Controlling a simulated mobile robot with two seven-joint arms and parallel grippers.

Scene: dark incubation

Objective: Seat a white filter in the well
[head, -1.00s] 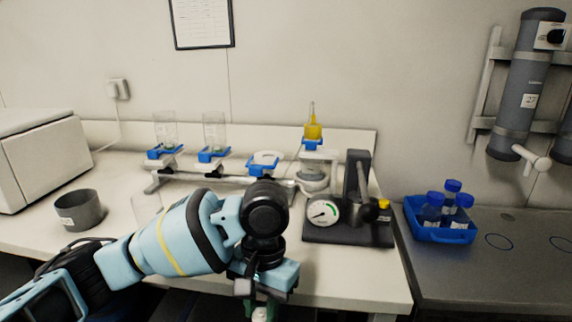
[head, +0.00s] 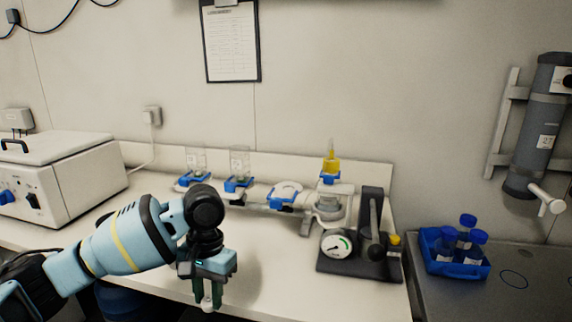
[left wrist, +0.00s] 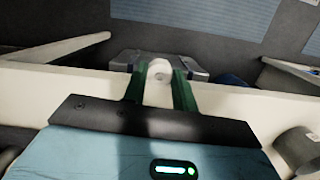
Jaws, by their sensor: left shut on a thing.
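My left gripper (head: 208,296) is at the front of the bench in the head view, pointing down. Its green fingers are shut on a small white rounded thing (head: 208,302). This white thing also shows between the fingers in the left wrist view (left wrist: 158,72); I cannot tell for sure that it is a filter. Behind and to the right of the gripper, a rack holds an open round white seat with a blue clamp (head: 286,193), which looks like the well. The gripper is well apart from it. My right gripper is not in view.
Two clear cups (head: 240,162) in blue clamps stand left of the seat. A yellow-filled piece (head: 331,164) stands to its right. A dark gauge stand (head: 372,230) is at the bench's right. A grey cup (left wrist: 300,148) shows in the left wrist view. Bench between gripper and rack is clear.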

